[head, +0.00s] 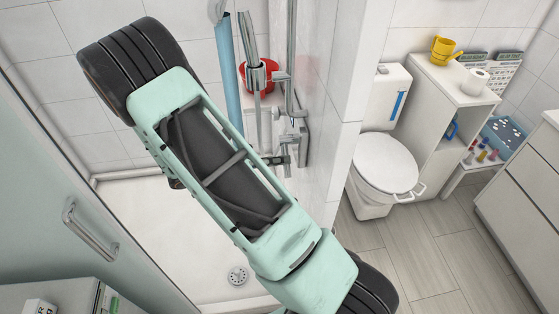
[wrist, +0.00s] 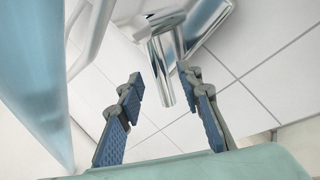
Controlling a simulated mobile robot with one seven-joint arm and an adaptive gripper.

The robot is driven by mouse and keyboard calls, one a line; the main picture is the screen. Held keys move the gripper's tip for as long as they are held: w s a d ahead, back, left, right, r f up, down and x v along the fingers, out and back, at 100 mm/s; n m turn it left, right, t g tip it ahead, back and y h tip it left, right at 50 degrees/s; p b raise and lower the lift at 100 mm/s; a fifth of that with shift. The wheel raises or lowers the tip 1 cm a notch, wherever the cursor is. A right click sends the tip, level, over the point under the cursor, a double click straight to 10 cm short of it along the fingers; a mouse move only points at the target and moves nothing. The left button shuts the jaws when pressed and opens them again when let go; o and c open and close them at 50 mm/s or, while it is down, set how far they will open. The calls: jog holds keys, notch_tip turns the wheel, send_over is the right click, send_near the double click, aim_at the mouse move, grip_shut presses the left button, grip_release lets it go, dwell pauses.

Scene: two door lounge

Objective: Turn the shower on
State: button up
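The chrome shower mixer (head: 297,140) is on the tiled wall, right of my arm in the head view. A chrome riser pipe (head: 291,45) rises above it, and a chrome hand shower (head: 249,40) sits in a holder. In the wrist view, a chrome cylindrical handle (wrist: 163,72) points toward the camera between the fingertips of my gripper (wrist: 162,82). The fingers are open, with a gap on each side of the handle; contact is not visible. In the head view my arm hides most of the gripper. No running water is visible.
A light blue upright cylinder (head: 228,75) stands close to my arm and also shows in the wrist view (wrist: 32,80). A red bowl (head: 262,76) sits on a ledge behind the hand shower. A wall end (head: 343,110) separates the shower from the toilet (head: 384,165).

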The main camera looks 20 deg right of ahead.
jog(key=v, duration=1)
jog(key=shift+a, duration=0.2)
jog(key=shift+s+r, duration=0.1)
jog(key=shift+r, duration=0.05)
